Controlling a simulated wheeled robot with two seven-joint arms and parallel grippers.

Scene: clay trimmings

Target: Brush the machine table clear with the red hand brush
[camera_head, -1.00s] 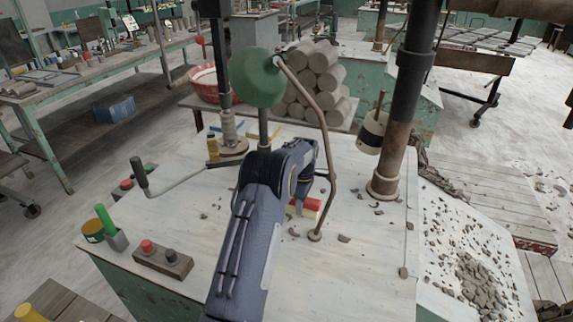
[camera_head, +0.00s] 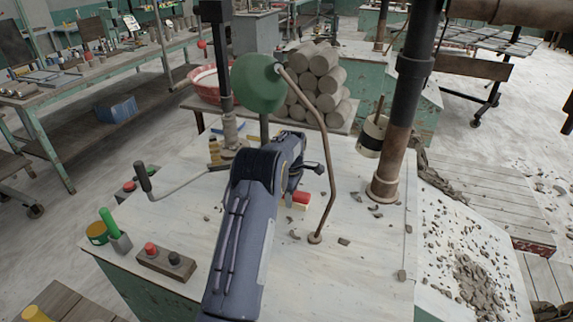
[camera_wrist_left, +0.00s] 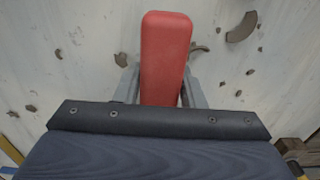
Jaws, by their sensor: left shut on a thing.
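The red hand brush (camera_head: 302,198) shows beyond the end of my left arm, low at the machine table (camera_head: 340,275). In the left wrist view its red back (camera_wrist_left: 166,50) points away from me. My left gripper (camera_wrist_left: 162,92) is shut on it, with a grey finger at each side. In the head view my forearm hides most of the grip. The bristles are mostly hidden, so I cannot tell whether they touch the table. Clay crumbs (camera_head: 344,241) are scattered around the brush, and larger curled trimmings (camera_wrist_left: 242,27) lie beyond it. My right gripper is not in view.
A thick dark post (camera_head: 385,185) stands to the right. A crank handle (camera_head: 145,178) and button box (camera_head: 166,262) are at left. Crumbs pile on the right-hand slope (camera_head: 480,280).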

